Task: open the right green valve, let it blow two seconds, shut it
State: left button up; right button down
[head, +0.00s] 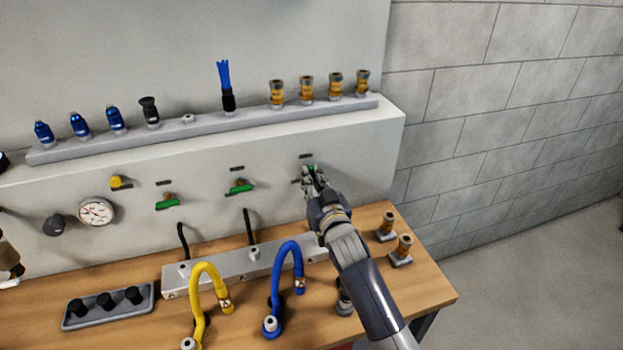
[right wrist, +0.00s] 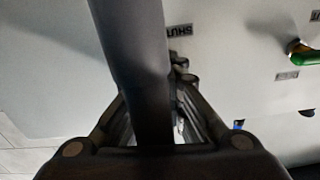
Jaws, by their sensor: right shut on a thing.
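The right green valve (head: 310,168) is on the pale panel, mostly hidden behind my right gripper (head: 314,183); only a bit of green shows. My right gripper is shut on this valve's handle. In the right wrist view a dark bar of the gripper (right wrist: 178,85) covers the handle, so its angle cannot be told. Two other green valves, a middle one (head: 240,186) and a left one (head: 167,202), sit along the panel.
A yellow hose (head: 203,283) and a blue hose (head: 291,262) rise from the bench in front of a grey manifold (head: 210,272). Brass fittings (head: 403,247) stand at the right. A ledge (head: 200,131) above holds several fittings and a blue brush (head: 225,82). A gauge (head: 95,211) is at the left.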

jog(key=shift+n, duration=0.3)
jog(key=c, duration=1.7)
grip_release()
jog(key=shift+o, duration=0.2)
jog(key=shift+v, duration=3.8)
